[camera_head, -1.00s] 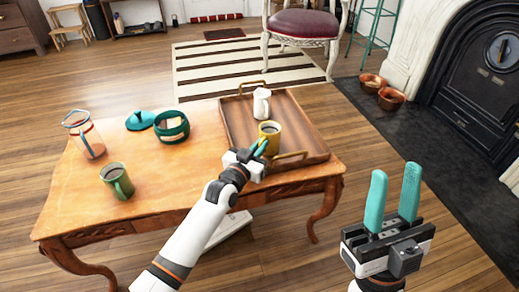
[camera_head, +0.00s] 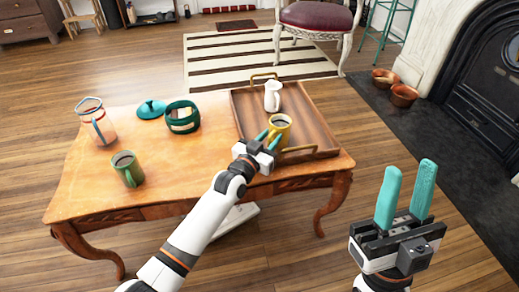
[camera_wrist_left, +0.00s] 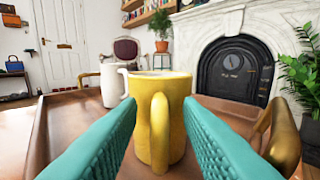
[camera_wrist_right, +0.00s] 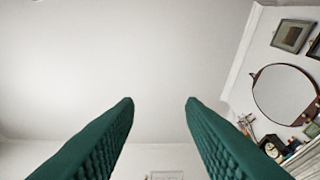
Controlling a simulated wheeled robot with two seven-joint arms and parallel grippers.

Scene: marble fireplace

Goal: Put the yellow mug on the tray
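My right gripper (camera_head: 406,195) is open and empty, pointing up, right of the table.
A white jug (camera_head: 272,96) stands on the tray behind the mug. A green mug (camera_head: 127,169), a glass pitcher (camera_head: 96,121), a teal lid (camera_head: 151,109) and a green pot (camera_head: 182,117) stand on the table (camera_head: 190,160). Brass handles (camera_head: 299,151) rise at the tray's ends.

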